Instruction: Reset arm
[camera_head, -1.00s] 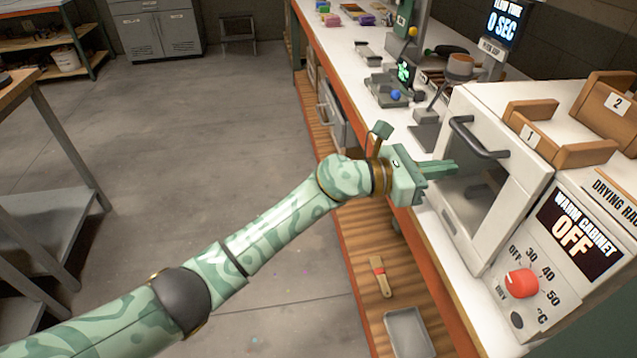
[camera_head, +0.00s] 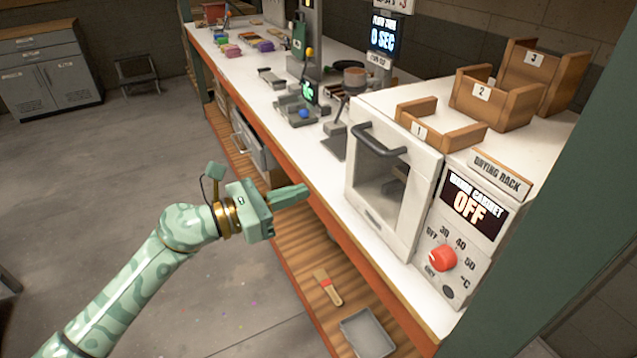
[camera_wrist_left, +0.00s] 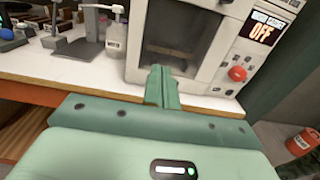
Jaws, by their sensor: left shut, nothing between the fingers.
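My left arm comes in from the lower left in the head view. Its green gripper (camera_head: 291,194) is shut and empty, in front of the bench edge and left of the warm cabinet (camera_head: 385,215). In the left wrist view the closed fingers (camera_wrist_left: 162,88) point toward the cabinet's glass door (camera_wrist_left: 178,45), which looks shut. The cabinet display (camera_head: 472,205) reads OFF. My right gripper is in neither view.
Numbered wooden racks (camera_head: 440,125) sit on the cabinet. A brush (camera_head: 328,287) and grey tray (camera_head: 367,335) lie on the lower shelf. Open floor lies to the left.

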